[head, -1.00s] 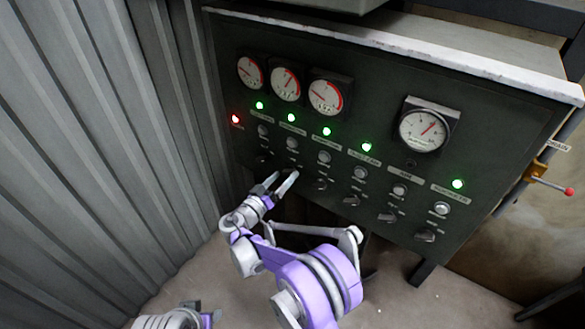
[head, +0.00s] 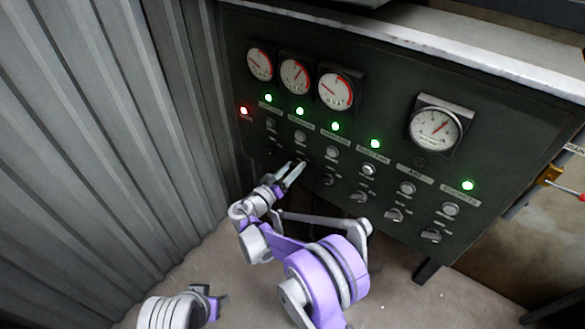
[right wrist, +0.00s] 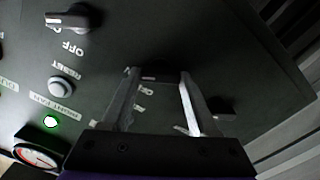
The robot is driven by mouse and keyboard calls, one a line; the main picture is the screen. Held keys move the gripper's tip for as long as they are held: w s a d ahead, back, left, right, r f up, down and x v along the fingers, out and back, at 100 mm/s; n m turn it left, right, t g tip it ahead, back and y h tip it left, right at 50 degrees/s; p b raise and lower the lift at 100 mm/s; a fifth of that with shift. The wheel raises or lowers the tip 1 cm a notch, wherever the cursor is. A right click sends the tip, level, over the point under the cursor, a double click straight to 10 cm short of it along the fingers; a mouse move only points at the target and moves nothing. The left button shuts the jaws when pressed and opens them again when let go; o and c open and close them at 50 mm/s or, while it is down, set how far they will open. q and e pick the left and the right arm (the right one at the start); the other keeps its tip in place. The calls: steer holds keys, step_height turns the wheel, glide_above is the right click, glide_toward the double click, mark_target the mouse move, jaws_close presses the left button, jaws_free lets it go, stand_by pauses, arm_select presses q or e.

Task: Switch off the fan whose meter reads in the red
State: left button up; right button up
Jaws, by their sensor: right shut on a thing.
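Three round meters with red arcs sit on the dark panel: left (head: 259,63), middle (head: 294,75) and right (head: 335,90). The middle needle leans up and right toward its red arc; the other two point up-left. My right gripper (head: 297,165) is at the panel, shut on the rotary switch below the middle meter's column, which its fingers mostly hide. In the right wrist view my fingers (right wrist: 160,80) reach the panel around this switch. A neighbouring switch (right wrist: 72,18) marked OFF, a reset button (right wrist: 62,88) and a RIGHT FAN label are beside them. My left gripper (head: 208,302) is low; its jaws are unclear.
A fourth meter (head: 434,128) is farther right. Several green lamps are lit, and one red lamp (head: 243,110) at the left. More switches, such as one (head: 328,180), run along the lower panel. A corrugated wall (head: 110,130) stands close on the left.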

steer(key=shift+n, duration=0.4)
steer(key=n+b, duration=0.2)
steer(key=n, duration=0.2)
steer(key=shift+f+n+b, duration=0.1)
steer(key=shift+n+b, duration=0.2)
steer(key=n+b, duration=0.1)
steer(key=n, duration=0.2)
steer(key=shift+n+b, duration=0.5)
steer(key=shift+n, duration=1.2)
steer(key=shift+w, duration=0.1)
steer(key=o, duration=1.4)
